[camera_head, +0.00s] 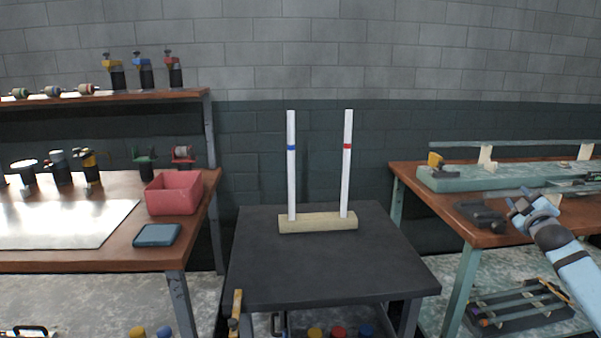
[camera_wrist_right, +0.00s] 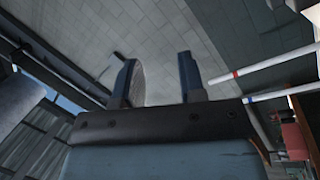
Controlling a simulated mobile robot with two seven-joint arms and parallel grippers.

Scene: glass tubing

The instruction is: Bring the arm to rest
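Two white glass tubes stand upright in a pale wooden block (camera_head: 318,225) on a dark table (camera_head: 320,270). The left one, the blue-banded tube (camera_head: 291,180), and the right one, the red-banded tube (camera_head: 346,180), are apart and both lean very slightly. My right gripper (camera_head: 516,206) is raised at the right, in front of the right bench and well away from the tubes. The right wrist view shows its two fingers (camera_wrist_right: 158,80) apart with nothing between them. Both tubes appear sideways at that view's right edge. My left gripper is not in view.
The right bench (camera_head: 440,205) bears a pale green rail fixture (camera_head: 470,180) and dark tools close to my right gripper. The left bench (camera_head: 115,259) holds a red bin (camera_head: 174,193) and a blue-grey pad (camera_head: 157,235). The dark table is bare around the block.

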